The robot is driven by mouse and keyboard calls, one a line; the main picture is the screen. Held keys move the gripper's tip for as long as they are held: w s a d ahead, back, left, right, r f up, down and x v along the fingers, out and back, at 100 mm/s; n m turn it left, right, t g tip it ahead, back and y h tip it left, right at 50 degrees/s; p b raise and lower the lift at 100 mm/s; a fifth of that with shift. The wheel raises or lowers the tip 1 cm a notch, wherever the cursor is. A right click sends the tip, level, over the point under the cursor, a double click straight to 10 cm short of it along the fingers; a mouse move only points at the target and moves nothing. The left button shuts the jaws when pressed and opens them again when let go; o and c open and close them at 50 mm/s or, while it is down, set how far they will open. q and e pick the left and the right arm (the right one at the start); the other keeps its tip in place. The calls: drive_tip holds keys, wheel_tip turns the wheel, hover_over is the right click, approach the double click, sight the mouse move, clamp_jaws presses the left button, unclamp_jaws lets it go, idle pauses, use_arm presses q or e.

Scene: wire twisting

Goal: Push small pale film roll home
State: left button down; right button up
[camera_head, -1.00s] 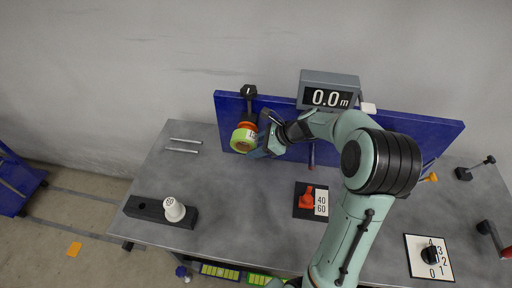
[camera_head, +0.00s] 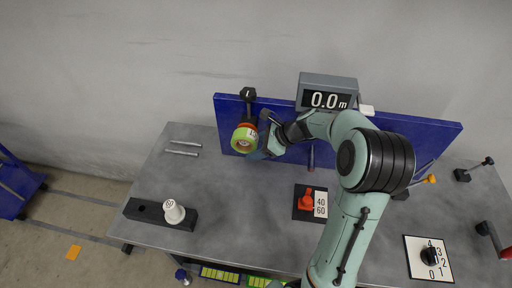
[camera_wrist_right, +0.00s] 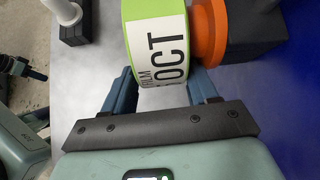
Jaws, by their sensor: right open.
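A film roll (camera_head: 244,139) with a pale yellow-green rim and a white label sits on an orange hub (camera_wrist_right: 208,35) in front of the blue panel. In the right wrist view the roll (camera_wrist_right: 155,45) shows its label with "FILM" and "OCT". My right gripper (camera_wrist_right: 162,82) is open, its two blue fingers apart at the near edge of the roll. Whether the fingers touch the roll I cannot tell. My left gripper is not in view.
The blue panel (camera_head: 420,128) runs along the table's back, with a display (camera_head: 327,96) reading 0.0 m above it. A black block (camera_head: 133,208) with a white knob-like piece (camera_head: 173,211) stands at front left. A red knob (camera_head: 305,199) is mid-table. The left table middle is clear.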

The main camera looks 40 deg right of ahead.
drive_tip(key=shift+w+d+r, duration=0.15)
drive_tip(key=shift+d+r, duration=0.1)
drive_tip(key=shift+d, duration=0.15)
drive_tip(key=v, duration=1.3)
drive_tip(key=shift+s+a, duration=0.2)
drive_tip(key=shift+s, duration=0.05)
drive_tip(key=shift+a+f, duration=0.1)
drive_tip(key=shift+f, duration=0.05)
